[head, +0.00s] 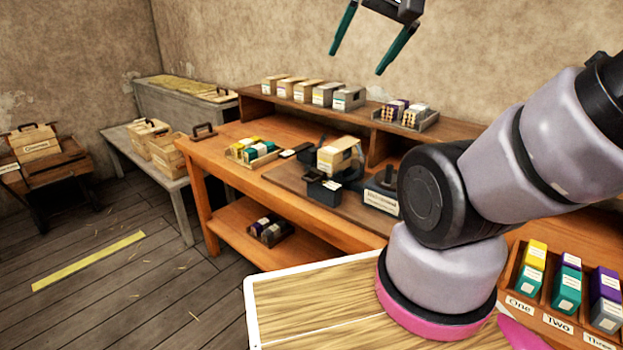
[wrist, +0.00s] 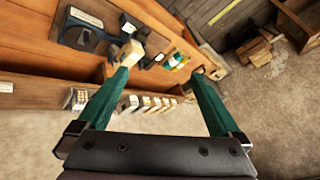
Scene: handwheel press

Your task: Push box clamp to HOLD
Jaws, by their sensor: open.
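My gripper (head: 356,62), with two dark green fingers, is open and empty, high in front of the wall above the bench. It also shows in the wrist view (wrist: 162,75), fingers spread. A pale box (head: 338,155) with a label sits in a dark fixture on the bench. The fixture's dark blocks (head: 324,190) stand in front of it and seem to be the clamp. I cannot read a HOLD mark or tell the clamp's position. In the wrist view the box (wrist: 127,54) is partly behind a finger, apart from it in depth.
The orange wooden bench (head: 225,180) has a back shelf with several boxes (head: 312,91). A labelled dark device (head: 382,192) stands right of the fixture, partly behind my arm. A tray of coloured blocks (head: 255,150) lies left. A numbered rack (head: 560,290) is at lower right.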

